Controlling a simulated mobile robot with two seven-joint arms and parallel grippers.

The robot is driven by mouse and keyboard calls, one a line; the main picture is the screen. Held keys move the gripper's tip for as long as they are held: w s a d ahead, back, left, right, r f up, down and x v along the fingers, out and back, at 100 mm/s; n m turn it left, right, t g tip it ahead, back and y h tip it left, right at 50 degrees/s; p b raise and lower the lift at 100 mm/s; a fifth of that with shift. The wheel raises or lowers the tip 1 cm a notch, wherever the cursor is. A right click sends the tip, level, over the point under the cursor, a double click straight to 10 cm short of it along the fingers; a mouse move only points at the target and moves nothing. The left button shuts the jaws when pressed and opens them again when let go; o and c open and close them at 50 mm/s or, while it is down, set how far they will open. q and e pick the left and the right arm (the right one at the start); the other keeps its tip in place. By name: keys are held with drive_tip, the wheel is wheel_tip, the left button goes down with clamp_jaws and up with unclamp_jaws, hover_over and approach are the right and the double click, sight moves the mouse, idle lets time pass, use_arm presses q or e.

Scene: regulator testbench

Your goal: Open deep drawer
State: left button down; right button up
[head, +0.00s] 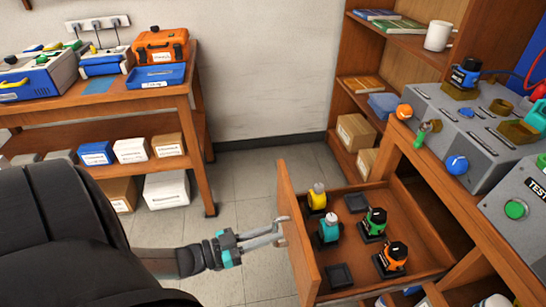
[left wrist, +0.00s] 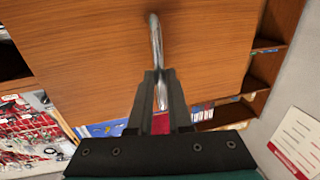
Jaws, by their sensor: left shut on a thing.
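The deep drawer (head: 297,240) is pulled out from the wooden bench at the right in the head view. Inside it stand several small devices: a yellow one (head: 317,198), a teal one (head: 328,229), a green one (head: 374,223) and an orange one (head: 393,257). My left gripper (head: 274,233) is at the outer face of the drawer front, shut on its metal handle (left wrist: 156,45). The left wrist view shows the fingers (left wrist: 160,92) closed around the lower part of the handle, against the wooden front. My right gripper is in neither view.
A grey test panel (head: 470,130) with knobs sits on the bench above the drawer. A bookshelf (head: 400,40) stands behind. A wooden table (head: 120,105) with boxes and an orange case (head: 161,45) is at the left. The tiled floor (head: 245,185) between them is clear.

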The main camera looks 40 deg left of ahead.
use_arm(q)
drive_tip(key=c, duration=0.8)
unclamp_jaws()
drive_tip(key=shift+c, duration=0.2)
drive_tip(key=v, duration=1.5)
drive_tip(key=shift+s+p, duration=0.2)
drive_tip(key=shift+p, duration=0.2)
